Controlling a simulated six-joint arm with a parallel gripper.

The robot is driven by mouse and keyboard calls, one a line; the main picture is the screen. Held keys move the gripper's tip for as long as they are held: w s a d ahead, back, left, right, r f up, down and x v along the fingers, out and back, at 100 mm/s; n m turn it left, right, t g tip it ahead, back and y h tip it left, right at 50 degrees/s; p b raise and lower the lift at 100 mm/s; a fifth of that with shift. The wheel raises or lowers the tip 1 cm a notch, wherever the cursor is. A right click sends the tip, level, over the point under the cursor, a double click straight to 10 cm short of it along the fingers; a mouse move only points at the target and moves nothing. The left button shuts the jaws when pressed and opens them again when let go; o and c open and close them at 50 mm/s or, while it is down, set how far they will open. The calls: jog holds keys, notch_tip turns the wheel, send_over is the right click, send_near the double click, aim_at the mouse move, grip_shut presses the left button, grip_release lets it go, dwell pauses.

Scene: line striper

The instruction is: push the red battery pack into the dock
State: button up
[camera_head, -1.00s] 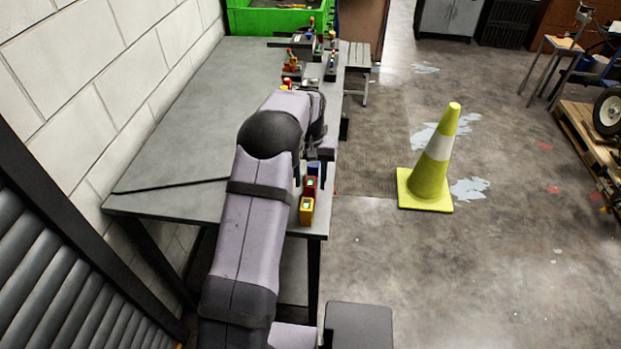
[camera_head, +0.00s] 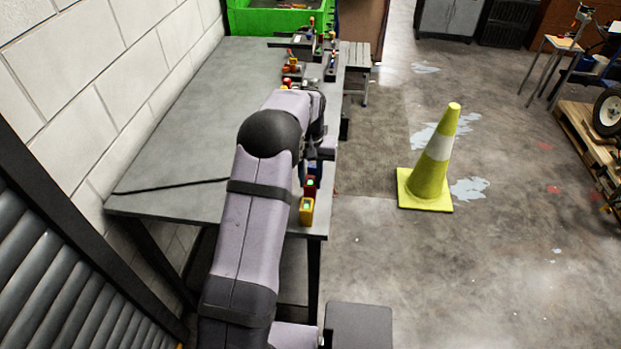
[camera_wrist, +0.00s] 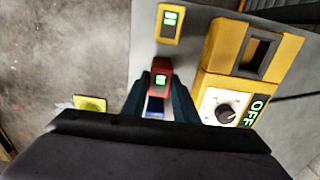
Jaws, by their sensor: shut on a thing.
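The red battery pack (camera_wrist: 158,76) has a green lit display and sits between the dark fingers of my gripper (camera_wrist: 158,88) in the wrist view. The gripper is shut on it. In the head view the red pack (camera_head: 310,187) shows at the near right edge of the bench, beside my gripper (camera_head: 312,166). In the wrist view a yellow housing (camera_wrist: 213,60) with a square dark opening and a dial marked OFF stands to the right of the pack. I cannot tell for sure whether that opening is the dock.
A yellow pack (camera_wrist: 170,23) stands just beyond the red one, and a blue pack (camera_wrist: 155,106) shows between the fingers. The grey bench (camera_head: 170,150) has free room left of my arm. A yellow cone (camera_head: 430,165) stands on the floor to the right.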

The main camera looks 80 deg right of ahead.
jog(key=shift+r+p, duration=0.4)
jog(key=shift+r, duration=0.15)
jog(key=shift+r+p, duration=1.4)
jog(key=shift+r, duration=0.35)
jog(key=shift+w, duration=0.3)
jog(key=w+a+r+p, duration=0.1)
jog(key=w+a+r, duration=0.2)
jog(key=w, duration=0.4)
jog(key=w+a+r+p, duration=0.1)
jog(key=w+a+r, duration=0.2)
jog(key=w, duration=0.4)
jog(key=shift+w+r, duration=0.2)
jog(key=shift+r, duration=0.25)
